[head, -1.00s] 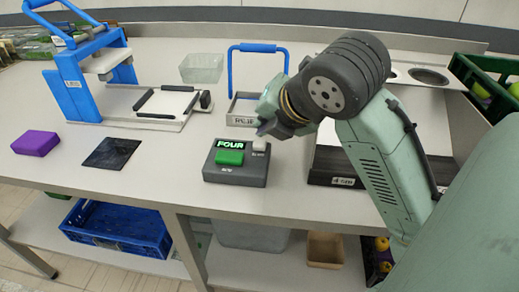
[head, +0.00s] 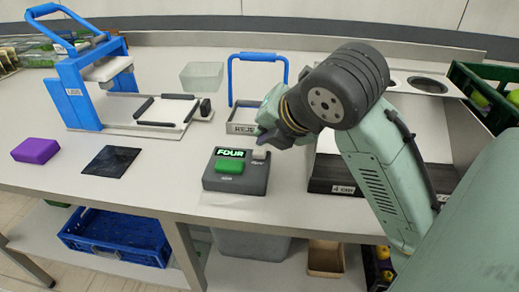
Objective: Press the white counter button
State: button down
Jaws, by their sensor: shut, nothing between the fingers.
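A dark grey counter box (head: 237,184) sits on the table, its lit display (head: 230,153) reading "FOUR". A large green button (head: 228,167) is on its top. The small white button (head: 259,155) is at the box's right rear corner, partly covered by my gripper. My gripper (head: 264,144) is shut and empty, its tip just above and behind the white button in the picture. Whether it touches the button cannot be told.
A blue-handled tray (head: 242,129) stands behind the counter, and a clear container (head: 201,76) further back. A blue press (head: 77,92), a purple block (head: 35,150) and a black pad (head: 109,161) are at left. A metal bin (head: 338,188) is to the right.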

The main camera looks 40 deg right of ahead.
dwell(0.4)
jog(key=shift+f+b, duration=0.45)
jog(key=shift+b, duration=0.05)
jog(key=shift+f+b, duration=0.5)
dwell(0.5)
jog(key=shift+r, duration=0.15)
jog(key=shift+r+p, duration=0.7)
jog(key=shift+r, duration=0.1)
